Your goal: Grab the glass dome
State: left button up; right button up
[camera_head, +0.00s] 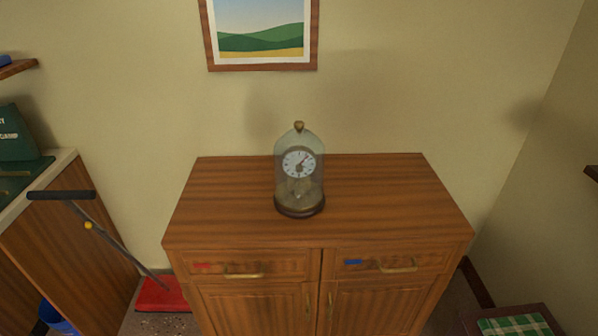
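The glass dome (300,147) is clear, with a rounded top and a small gold knob (298,126). It stands upright over a clock (299,164) with a white face, on a dark round base (300,206). The base rests on top of a wooden cabinet (390,185), near the middle. Neither of my grippers shows in the head view, and nothing touches the dome.
The cabinet top around the clock is bare. A framed picture (213,50) hangs on the wall above. At left stand a counter (75,225) with a dark green object (15,138) and a black-handled pole (120,250) with a red base (162,295). A green-checked item (515,325) lies at lower right.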

aim_at(299, 154)
jog(key=i+u, duration=0.35)
jog(key=i+l+u, duration=0.1)
jog(key=u, duration=0.2)
jog(key=l, duration=0.1)
